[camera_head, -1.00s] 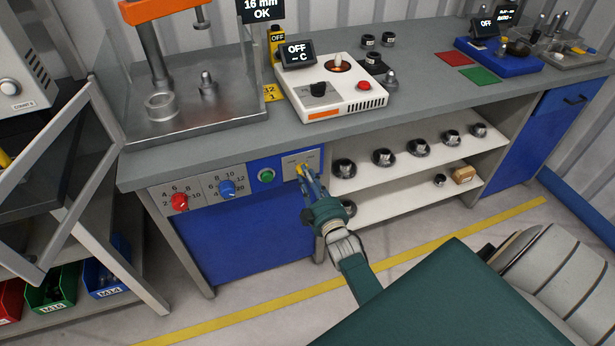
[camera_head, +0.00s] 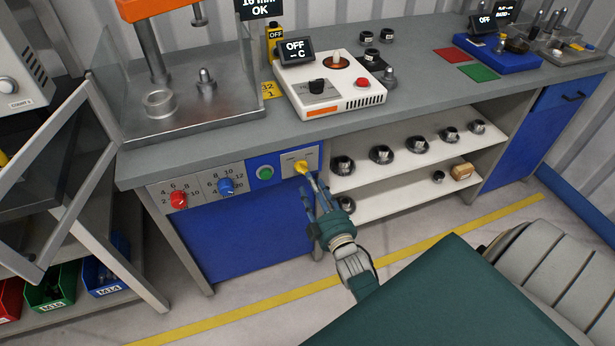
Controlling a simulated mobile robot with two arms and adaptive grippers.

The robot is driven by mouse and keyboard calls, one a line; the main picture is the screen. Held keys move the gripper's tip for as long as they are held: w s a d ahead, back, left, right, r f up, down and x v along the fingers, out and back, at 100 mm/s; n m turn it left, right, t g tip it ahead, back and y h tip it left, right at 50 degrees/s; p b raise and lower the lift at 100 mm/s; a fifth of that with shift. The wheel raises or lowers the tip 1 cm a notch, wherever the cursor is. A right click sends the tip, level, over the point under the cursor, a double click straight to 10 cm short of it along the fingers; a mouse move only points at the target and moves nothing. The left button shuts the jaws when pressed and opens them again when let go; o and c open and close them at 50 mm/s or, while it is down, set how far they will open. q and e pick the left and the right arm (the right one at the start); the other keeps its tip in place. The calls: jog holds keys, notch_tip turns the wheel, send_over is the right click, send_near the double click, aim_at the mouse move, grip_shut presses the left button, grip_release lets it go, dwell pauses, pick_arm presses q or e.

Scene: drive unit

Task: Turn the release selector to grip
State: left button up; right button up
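The release selector is a yellow knob (camera_head: 301,167) on a light plate at the right end of the blue control panel, under the front edge of the bench. Its labels are too small to read. My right gripper (camera_head: 309,188) is just below and in front of the knob. Its fingers are spread, with a gap between them, and nothing is held. The fingertips look apart from the knob. My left gripper is not in view.
A green button (camera_head: 265,173), a blue dial (camera_head: 226,187) and a red dial (camera_head: 179,200) sit left of the selector on the panel. The open shelf (camera_head: 400,178) with several dark round parts is close on the right. Floor in front is clear.

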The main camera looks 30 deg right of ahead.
jog(key=v, duration=0.6)
jog(key=shift+s, duration=0.3)
jog(key=s+a+f+m+g+y, duration=0.1)
jog(key=s+a+f+g, duration=0.25)
jog(key=f, duration=0.65)
jog(key=s+a+f+g+y, duration=0.2)
jog(key=s+a+f, duration=0.25)
jog(key=f, duration=0.45)
jog(key=s+a+f+m+g+y, duration=0.1)
jog(key=s+a+f+g, duration=0.3)
jog(key=f, duration=0.6)
jog(key=s+f+g, duration=0.2)
jog(key=s+f, duration=0.2)
jog(key=s, duration=0.5)
jog(key=s+f+g, duration=0.2)
jog(key=s+f, duration=0.3)
jog(key=s, duration=0.5)
jog(key=s+f+m+g, duration=0.1)
jog(key=s+f+g, duration=0.2)
jog(key=s, duration=0.6)
notch_tip(320, 180, down, 3)
jog(key=shift+s+d+r, duration=0.25)
jog(key=shift+s, duration=0.1)
